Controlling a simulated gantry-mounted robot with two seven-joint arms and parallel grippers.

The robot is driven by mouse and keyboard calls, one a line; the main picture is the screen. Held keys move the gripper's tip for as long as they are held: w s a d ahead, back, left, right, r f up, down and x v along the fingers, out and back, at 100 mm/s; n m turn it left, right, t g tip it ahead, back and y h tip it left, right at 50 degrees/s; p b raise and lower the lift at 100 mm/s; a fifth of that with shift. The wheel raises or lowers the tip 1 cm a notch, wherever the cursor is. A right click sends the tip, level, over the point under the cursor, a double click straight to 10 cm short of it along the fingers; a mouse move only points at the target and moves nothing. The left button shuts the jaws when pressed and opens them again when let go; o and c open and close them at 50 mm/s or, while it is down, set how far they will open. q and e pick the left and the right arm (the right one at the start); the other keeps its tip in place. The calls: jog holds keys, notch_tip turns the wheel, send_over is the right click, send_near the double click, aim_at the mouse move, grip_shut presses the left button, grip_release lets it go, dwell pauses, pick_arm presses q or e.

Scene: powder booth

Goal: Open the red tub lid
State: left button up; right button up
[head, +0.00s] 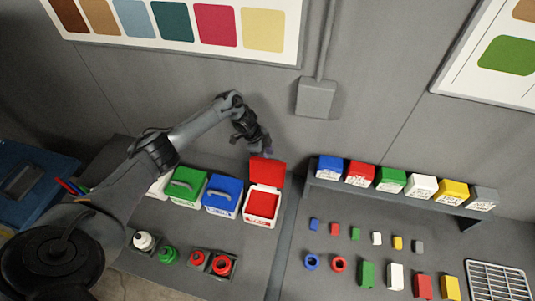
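The red tub (245,218) stands at the right end of a row of tubs on the left bench, with a white lower body and a red interior showing. Its red lid (267,171) is swung up and stands raised at the back edge of the tub. My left gripper (262,148) is just behind and above the raised lid, close to its top edge. Whether it touches the lid I cannot tell. Its fingers are small and dark, so their opening is unclear. My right gripper is out of view.
Closed blue (223,193) and green (186,186) tubs and a partly hidden white tub (158,188) stand left of the red one. Bottles and red rings sit in front. A raised shelf with several colored bins (390,180) and loose blocks are at the right.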

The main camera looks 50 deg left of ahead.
pick_arm(q)
jog(key=v, duration=1)
jog(key=shift+a+r+b, duration=0.15)
jog(key=shift+r+b, duration=0.25)
